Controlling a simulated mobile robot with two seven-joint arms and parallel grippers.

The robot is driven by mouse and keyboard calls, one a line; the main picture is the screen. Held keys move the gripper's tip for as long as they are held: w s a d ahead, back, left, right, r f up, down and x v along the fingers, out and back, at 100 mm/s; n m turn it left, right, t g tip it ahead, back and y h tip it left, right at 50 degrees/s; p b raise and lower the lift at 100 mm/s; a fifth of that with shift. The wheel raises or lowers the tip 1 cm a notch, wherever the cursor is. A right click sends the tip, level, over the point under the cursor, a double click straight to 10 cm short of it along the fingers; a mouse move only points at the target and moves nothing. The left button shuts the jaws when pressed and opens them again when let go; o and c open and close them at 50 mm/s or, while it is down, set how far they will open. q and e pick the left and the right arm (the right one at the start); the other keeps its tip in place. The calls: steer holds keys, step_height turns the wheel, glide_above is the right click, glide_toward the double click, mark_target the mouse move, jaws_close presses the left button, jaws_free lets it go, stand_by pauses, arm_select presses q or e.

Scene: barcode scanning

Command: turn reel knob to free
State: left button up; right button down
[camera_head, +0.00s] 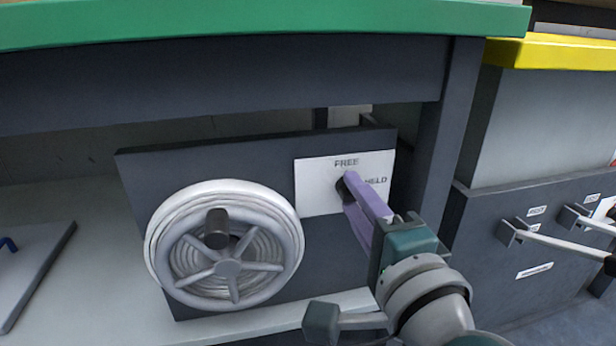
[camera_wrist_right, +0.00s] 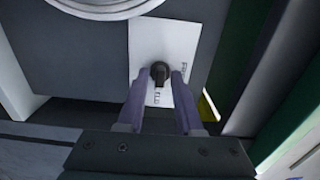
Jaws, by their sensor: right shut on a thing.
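The reel knob (camera_head: 342,187) is a small dark knob on a white label plate (camera_head: 318,187) marked FREE at the top and HELD at the right. It also shows in the right wrist view (camera_wrist_right: 160,71), between the fingertips. My right gripper (camera_head: 350,180), with purple fingers, is shut on the knob; the fingers (camera_wrist_right: 161,76) lie on both sides of it. The fingers partly cover the knob and the HELD mark in the head view. I cannot tell clearly which mark the knob points to. My left gripper is not in view.
A white spoked reel (camera_head: 228,266) with a dark handle sits left of the plate on a dark panel (camera_head: 260,155). A green-topped bench (camera_head: 250,22) overhangs it. A dark bench leg (camera_head: 446,130) stands close right, beside a grey cabinet (camera_head: 540,120) with levers (camera_head: 560,243).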

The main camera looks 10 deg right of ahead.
steer(key=shift+r+n+p, duration=0.1)
steer(key=shift+n+p, duration=3.25)
steer(key=shift+n, duration=5.45)
steer(key=c, duration=0.9)
jaws_free()
